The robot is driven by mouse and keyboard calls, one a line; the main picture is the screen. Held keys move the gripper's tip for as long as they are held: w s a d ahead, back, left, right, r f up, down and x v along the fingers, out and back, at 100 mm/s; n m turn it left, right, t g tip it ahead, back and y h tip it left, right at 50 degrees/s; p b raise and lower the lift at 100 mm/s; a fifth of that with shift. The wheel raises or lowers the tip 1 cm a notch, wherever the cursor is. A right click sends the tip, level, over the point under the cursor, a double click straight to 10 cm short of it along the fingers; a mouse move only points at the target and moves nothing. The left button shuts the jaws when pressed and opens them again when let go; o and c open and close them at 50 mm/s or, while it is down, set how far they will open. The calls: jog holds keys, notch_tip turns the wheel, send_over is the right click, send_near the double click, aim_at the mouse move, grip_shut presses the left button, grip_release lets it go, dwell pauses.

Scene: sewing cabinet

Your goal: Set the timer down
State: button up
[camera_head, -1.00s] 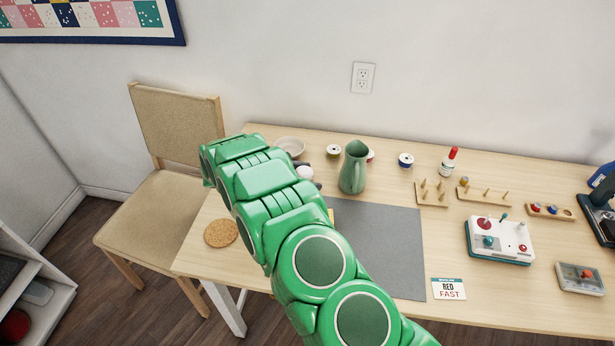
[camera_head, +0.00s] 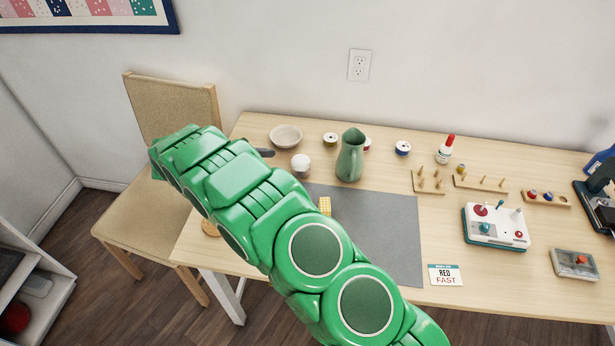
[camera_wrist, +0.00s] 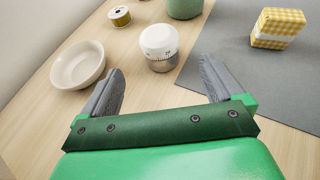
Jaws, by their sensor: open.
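The timer (camera_wrist: 159,46), a white dome on a silver dial base, stands upright on the table. In the head view the timer (camera_head: 301,165) is left of the green pitcher (camera_head: 350,158). My gripper (camera_wrist: 165,85) is open and empty in the wrist view. The timer stands just beyond the fingertips, between their lines and apart from both fingers. In the head view my green arm hides most of the gripper; only a dark fingertip shows near the bowl.
A cream bowl (camera_wrist: 78,65) is left of the timer, close to the left finger. A gold-ended spool (camera_wrist: 119,16) is behind. A yellow checked block (camera_wrist: 278,27) sits on the grey mat (camera_head: 392,235). A chair (camera_head: 150,213) stands left of the table (camera_head: 480,290).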

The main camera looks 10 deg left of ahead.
jog(key=d+r+m+g, duration=0.45)
jog(key=d+r, duration=0.55)
jog(key=d, duration=0.4)
jog(key=s+d+r+m+g+y, duration=0.2)
jog(key=s+d+r+m, duration=0.25)
jog(key=d, duration=0.35)
jog(key=s+d+r+m+g+y, duration=0.1)
jog(key=s+d+r+m+g, duration=0.15)
jog(key=s+d+r, duration=0.45)
jog(key=s+d+r+m+y, duration=0.4)
jog(key=s+d+m, duration=0.2)
jog(key=s+d, duration=0.5)
jog(key=s+a+m+y, duration=0.1)
jog(key=s+m+y, duration=0.3)
jog(key=s, duration=1.6)
jog(key=m, duration=0.3)
jog(key=shift+a+y, duration=0.3)
jog(key=shift+a, duration=0.05)
